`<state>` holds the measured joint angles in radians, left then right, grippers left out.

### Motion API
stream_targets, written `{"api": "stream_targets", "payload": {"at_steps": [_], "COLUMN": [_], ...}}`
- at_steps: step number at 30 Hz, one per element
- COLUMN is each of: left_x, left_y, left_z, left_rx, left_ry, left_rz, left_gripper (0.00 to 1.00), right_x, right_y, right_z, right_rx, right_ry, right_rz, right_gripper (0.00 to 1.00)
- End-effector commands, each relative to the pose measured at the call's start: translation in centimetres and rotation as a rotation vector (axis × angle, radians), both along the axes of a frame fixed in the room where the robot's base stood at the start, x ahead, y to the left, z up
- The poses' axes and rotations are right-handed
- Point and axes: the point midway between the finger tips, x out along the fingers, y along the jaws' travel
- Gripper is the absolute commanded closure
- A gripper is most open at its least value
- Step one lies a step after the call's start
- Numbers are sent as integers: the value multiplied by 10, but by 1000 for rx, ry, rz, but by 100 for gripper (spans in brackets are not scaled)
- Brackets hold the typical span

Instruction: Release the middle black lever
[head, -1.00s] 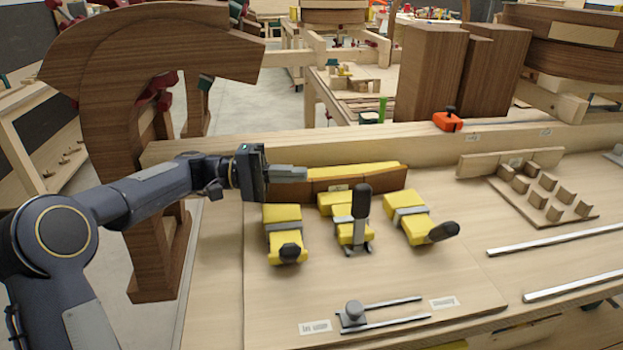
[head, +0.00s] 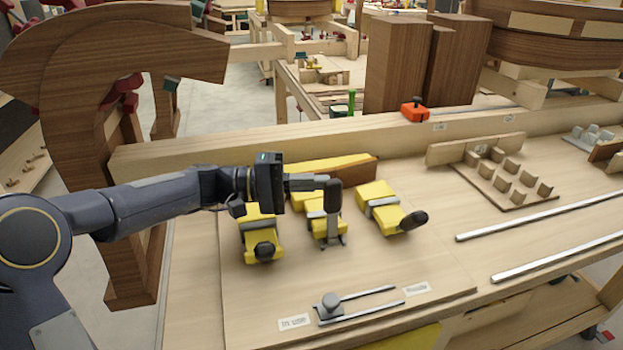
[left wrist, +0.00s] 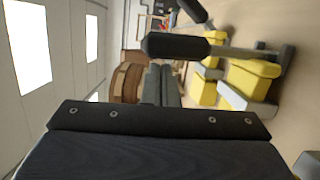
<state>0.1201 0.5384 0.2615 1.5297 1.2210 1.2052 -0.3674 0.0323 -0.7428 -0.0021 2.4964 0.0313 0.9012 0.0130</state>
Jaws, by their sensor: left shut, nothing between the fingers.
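The middle black lever (head: 334,196) stands upright on the middle yellow clamp (head: 318,224). It also shows in the left wrist view (left wrist: 178,46), lying sideways just beyond my fingertips. My left gripper (head: 322,184) is shut and empty, its grey fingers (left wrist: 160,85) together and pointing right. The fingertips are right beside the lever's handle at its left; I cannot tell whether they touch. The left black lever (head: 264,250) and right black lever (head: 413,220) lie low on their yellow clamps. My right gripper is not in view.
A curved brown wood piece (head: 355,168) lies behind the clamps. A metal slider with a grey knob (head: 331,304) is at the board's front. A slotted wooden rack (head: 497,190) and two metal rails are at the right. A large wooden form (head: 68,150) stands at the left.

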Motion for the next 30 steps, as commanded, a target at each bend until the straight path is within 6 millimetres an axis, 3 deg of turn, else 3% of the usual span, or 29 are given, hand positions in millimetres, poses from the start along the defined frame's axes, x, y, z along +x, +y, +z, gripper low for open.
{"api": "stream_targets", "payload": {"at_steps": [20,30], "left_x": [-12,-35], "left_y": [-4,-11], "left_z": [1,0], "left_rx": [28,81], "left_ry": [-85,-255], "left_rz": [-1,-2], "left_gripper": [100,100], "right_x": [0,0], "right_y": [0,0], "right_z": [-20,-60], "right_rx": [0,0], "right_ry": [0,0], "right_rz": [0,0], "right_gripper": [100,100]}}
